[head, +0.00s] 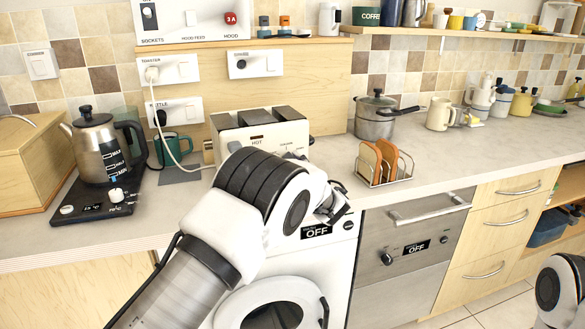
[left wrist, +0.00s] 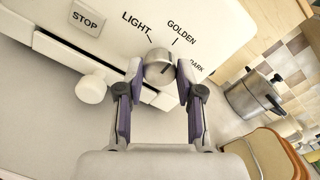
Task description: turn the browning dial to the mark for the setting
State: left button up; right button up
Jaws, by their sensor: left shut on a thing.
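The toaster (head: 258,122) is a cream box with dark slots on the counter; my left arm hides much of its front. In the left wrist view its front panel (left wrist: 110,30) carries the words LIGHT, GOLDEN and DARK around a round silver browning dial (left wrist: 158,66). A short dark line on the dial slants up and right, roughly toward the DARK side; its exact mark is hard to tell. My left gripper (left wrist: 159,76) is shut on the dial, one finger on each side. My right gripper is out of view.
A STOP button (left wrist: 85,20) and a white knob (left wrist: 91,88) sit left of the dial. A toast rack (head: 384,165) with bread and a steel pot (head: 374,122) stand right of the toaster. A kettle (head: 98,150) stands left. The counter between rack and toaster is narrow.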

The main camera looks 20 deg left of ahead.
pick_arm(q)
jog(key=o, duration=1.2)
jog(key=shift+c, duration=0.2)
jog(key=shift+r, duration=0.1)
notch_tip(320, 180, up, 10)
jog(key=shift+f, duration=0.1)
